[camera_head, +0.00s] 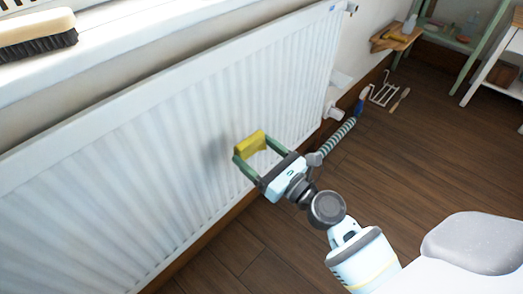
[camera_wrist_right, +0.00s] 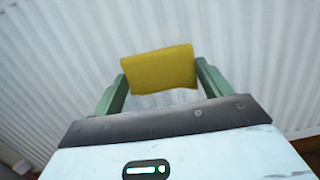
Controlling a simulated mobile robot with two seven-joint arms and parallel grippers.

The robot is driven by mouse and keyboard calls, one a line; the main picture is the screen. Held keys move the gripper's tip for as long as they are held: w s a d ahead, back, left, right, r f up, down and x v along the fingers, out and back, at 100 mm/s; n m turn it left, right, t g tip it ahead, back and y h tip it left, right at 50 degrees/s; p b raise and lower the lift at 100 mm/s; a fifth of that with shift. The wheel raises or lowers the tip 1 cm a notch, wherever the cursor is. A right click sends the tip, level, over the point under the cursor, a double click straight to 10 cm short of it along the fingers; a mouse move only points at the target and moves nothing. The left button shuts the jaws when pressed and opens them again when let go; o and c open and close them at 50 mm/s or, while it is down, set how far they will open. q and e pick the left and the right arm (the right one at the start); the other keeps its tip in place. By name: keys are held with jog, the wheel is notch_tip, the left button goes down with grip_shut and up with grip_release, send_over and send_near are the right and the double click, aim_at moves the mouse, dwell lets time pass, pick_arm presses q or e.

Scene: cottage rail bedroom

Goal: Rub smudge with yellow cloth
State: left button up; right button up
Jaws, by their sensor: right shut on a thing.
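The yellow cloth (camera_head: 250,145) is a small folded block held between the green fingers of my right gripper (camera_head: 252,155), close to the white radiator (camera_head: 110,185). In the right wrist view the yellow cloth (camera_wrist_right: 160,69) spans the gap between the fingertips of my right gripper (camera_wrist_right: 160,75), with radiator ribs behind it. I cannot tell whether the cloth touches the radiator. A faint grey smudge (camera_head: 213,152) shows on the radiator just left of the cloth. The cloth and gripper may hide part of it. My left gripper is not in view.
A brush (camera_head: 38,36) with dark bristles lies on the white sill at the upper left. A small wooden shelf (camera_head: 396,38), a white wire rack (camera_head: 383,90) and a green-framed stand (camera_head: 470,45) are at the upper right. The wooden floor (camera_head: 430,140) is mostly clear.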

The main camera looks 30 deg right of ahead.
aim_at(244, 142)
jog(key=shift+p+x, duration=0.35)
jog(key=shift+x, duration=1.85)
jog(key=shift+w+a+r, duration=0.1)
jog(key=shift+r, duration=0.1)
jog(key=shift+x, duration=1.05)
jog(key=shift+f, duration=0.15)
jog(key=shift+w+d+b, duration=0.2)
jog(key=shift+w+d, duration=0.1)
jog(key=shift+d, duration=0.65)
jog(key=shift+w+d+b, duration=0.15)
jog(key=shift+w+d, duration=0.15)
jog(key=shift+d, duration=0.65)
jog(key=shift+w, duration=0.15)
